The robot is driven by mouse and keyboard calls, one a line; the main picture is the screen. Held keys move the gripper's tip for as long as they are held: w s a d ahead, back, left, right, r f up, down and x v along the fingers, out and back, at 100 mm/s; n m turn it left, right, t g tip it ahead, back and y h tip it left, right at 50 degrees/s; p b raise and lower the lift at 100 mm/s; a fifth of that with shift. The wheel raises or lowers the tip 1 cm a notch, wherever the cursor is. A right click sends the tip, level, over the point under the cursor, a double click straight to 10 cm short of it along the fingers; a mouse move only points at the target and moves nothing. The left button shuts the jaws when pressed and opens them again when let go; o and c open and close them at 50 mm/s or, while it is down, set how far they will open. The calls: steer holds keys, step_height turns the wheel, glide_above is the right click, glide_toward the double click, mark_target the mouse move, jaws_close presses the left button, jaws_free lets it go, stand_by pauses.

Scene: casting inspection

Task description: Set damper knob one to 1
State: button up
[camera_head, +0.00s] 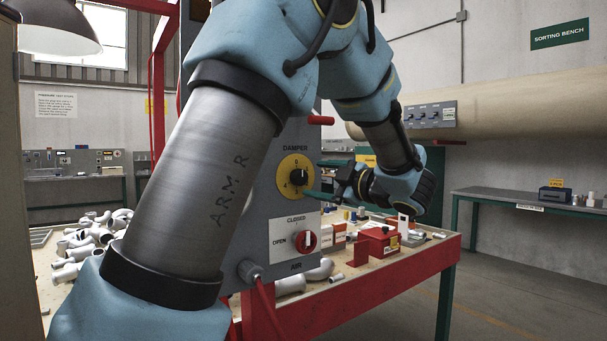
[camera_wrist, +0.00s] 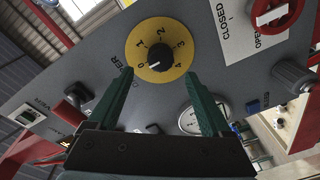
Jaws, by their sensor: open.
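The damper knob (camera_head: 299,177) is a small black knob on a yellow dial under the word DAMPER, on a grey panel. In the wrist view the knob (camera_wrist: 160,54) sits at the middle of the yellow dial (camera_wrist: 183,66), marked 0 to 4. Its white mark points towards the 0. My gripper (camera_wrist: 160,78) is open, with one green finger on each side below the dial and nothing between them. The fingertips appear apart from the knob. In the head view my gripper (camera_head: 312,194) is just right of the dial, seen from the side.
A red air valve knob (camera_head: 306,241) with OPEN and CLOSED labels is below the dial; it also shows in the wrist view (camera_wrist: 272,12). Pipe castings (camera_head: 88,240) lie on the bench.

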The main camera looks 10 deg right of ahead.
mark_target(303, 177)
steer(key=shift+p+x, duration=0.6)
steer(key=shift+x, duration=2.05)
steer(key=shift+c, duration=0.3)
jaws_close()
steer(key=shift+m+p, duration=0.3)
steer(key=shift+m, duration=0.1)
steer(key=m+p, duration=0.4)
steer(key=m, duration=0.1)
steer(key=shift+w+r+m+t, duration=0.1)
steer(key=shift+r+m+t, duration=0.05)
steer(key=shift+m+t, duration=0.2)
steer(key=m+p, duration=0.3)
steer(key=m, duration=0.1)
steer(key=shift+d, duration=0.1)
steer(key=shift+m+t+p, duration=0.25)
steer(key=shift+m+p, duration=0.4)
steer(key=shift+m, duration=0.2)
